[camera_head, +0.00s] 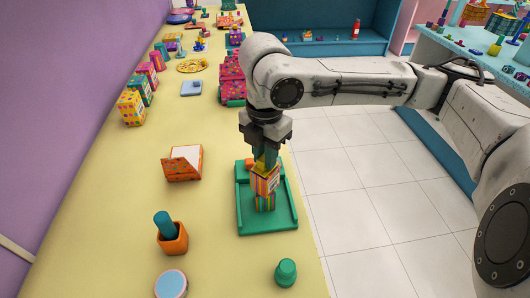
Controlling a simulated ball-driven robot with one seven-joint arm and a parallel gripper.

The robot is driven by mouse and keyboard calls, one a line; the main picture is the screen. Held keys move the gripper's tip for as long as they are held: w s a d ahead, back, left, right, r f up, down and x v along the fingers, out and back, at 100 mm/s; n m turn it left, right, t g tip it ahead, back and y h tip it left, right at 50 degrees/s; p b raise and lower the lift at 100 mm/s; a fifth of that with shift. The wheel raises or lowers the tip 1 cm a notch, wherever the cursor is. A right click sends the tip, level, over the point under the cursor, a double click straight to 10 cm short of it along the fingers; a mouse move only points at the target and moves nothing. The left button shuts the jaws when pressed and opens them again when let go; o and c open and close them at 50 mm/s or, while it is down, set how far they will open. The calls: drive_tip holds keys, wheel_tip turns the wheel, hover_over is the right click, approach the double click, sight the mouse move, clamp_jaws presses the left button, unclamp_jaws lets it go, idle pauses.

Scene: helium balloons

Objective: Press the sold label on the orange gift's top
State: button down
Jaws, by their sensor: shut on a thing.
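My gripper (264,159) points straight down over the green tray (245,219), its fingers close together. It is shut on a striped box (262,184) in orange, yellow and pink, with a pale printed patch on its right side. More striped surface shows below it; I cannot tell whether this is a second box or whether they touch. A small orange piece (249,163) shows beside the fingers at the tray's back. I cannot make out a separate sold label, and the fingers hide much of the box's top.
An orange holder with a white sheet (187,158) stands left of the tray. An orange pot (173,240) with a blue cylinder, a round pale-blue-topped tin (171,284) and a green knob-like piece (286,272) stand in front. Patterned boxes (132,108) line the back left. Yellow tabletop is clear between.

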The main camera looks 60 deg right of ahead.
drive_tip(key=shift+f, duration=0.15)
drive_tip(key=c, duration=0.9)
unclamp_jaws()
drive_tip(key=shift+r+p, duration=3.65)
drive_tip(key=shift+r, duration=0.45)
drive_tip(key=shift+f, duration=0.1)
